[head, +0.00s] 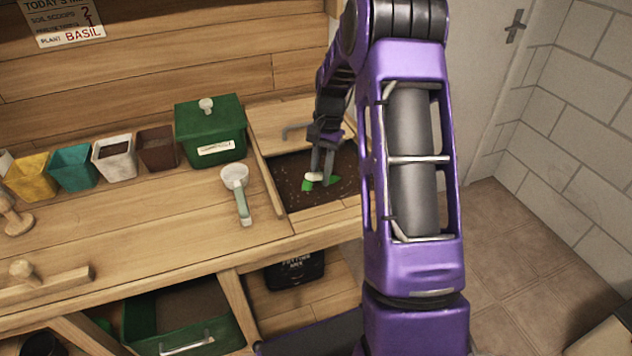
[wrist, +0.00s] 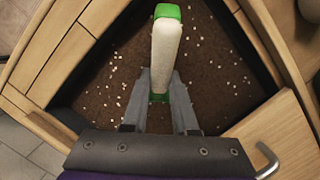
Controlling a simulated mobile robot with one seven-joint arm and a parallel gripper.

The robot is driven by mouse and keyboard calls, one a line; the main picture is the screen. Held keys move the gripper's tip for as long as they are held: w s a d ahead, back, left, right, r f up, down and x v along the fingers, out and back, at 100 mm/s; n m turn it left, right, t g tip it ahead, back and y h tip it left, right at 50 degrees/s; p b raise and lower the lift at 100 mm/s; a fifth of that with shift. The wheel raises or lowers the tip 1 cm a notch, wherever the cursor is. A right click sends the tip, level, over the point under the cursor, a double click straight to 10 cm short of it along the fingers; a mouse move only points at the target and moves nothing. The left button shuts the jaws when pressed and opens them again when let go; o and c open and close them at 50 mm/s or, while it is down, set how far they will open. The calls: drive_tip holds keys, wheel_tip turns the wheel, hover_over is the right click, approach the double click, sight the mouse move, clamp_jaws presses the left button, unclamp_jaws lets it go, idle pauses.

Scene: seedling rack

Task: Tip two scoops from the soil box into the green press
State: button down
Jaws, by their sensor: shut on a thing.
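The soil box (head: 274,187) is a sunken wooden-sided bin of dark, white-flecked soil at the bench's right end. Its soil (wrist: 110,90) fills the wrist view. My gripper (head: 322,170) is low in this bin, shut on a white-handled tool with green ends (head: 308,185). In the wrist view the tool (wrist: 166,45) lies between my fingers (wrist: 160,90). I cannot tell whether its lower end is in the soil or holds any. A green lidded box (head: 212,128) with a white knob and label stands left of the bin; no other clear press shows.
A round white cup with a pale green handle (head: 238,190) lies left of the bin. Several coloured pots, among them a teal one (head: 73,167), line the bench's back. A sign (head: 62,20) reads soil scoops 2, plant basil.

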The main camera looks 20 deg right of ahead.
sight(311, 173)
drive_tip(key=t+h+b, duration=0.1)
drive_tip(key=b, duration=0.1)
drive_tip(key=f+t+h+b, duration=0.1)
drive_tip(key=shift+s+a+b, duration=0.25)
drive_tip(key=shift+a+b, duration=0.15)
drive_tip(key=shift+r+h, duration=0.15)
drive_tip(key=shift+h, duration=0.35)
drive_tip(key=shift+s+a+r+t+h, duration=0.45)
drive_tip(key=shift+r+t, duration=0.05)
drive_tip(key=shift+r, duration=1.1)
drive_tip(key=shift+s+a+r+t+h, duration=0.4)
drive_tip(key=shift+a+r+t+h, duration=0.1)
drive_tip(key=shift+r, duration=1.15)
drive_tip(key=shift+s+a+r+t+h, duration=0.45)
drive_tip(key=shift+r+t, duration=0.05)
drive_tip(key=shift+r, duration=1.1)
drive_tip(key=c, duration=1.4)
unclamp_jaws()
clamp_jaws()
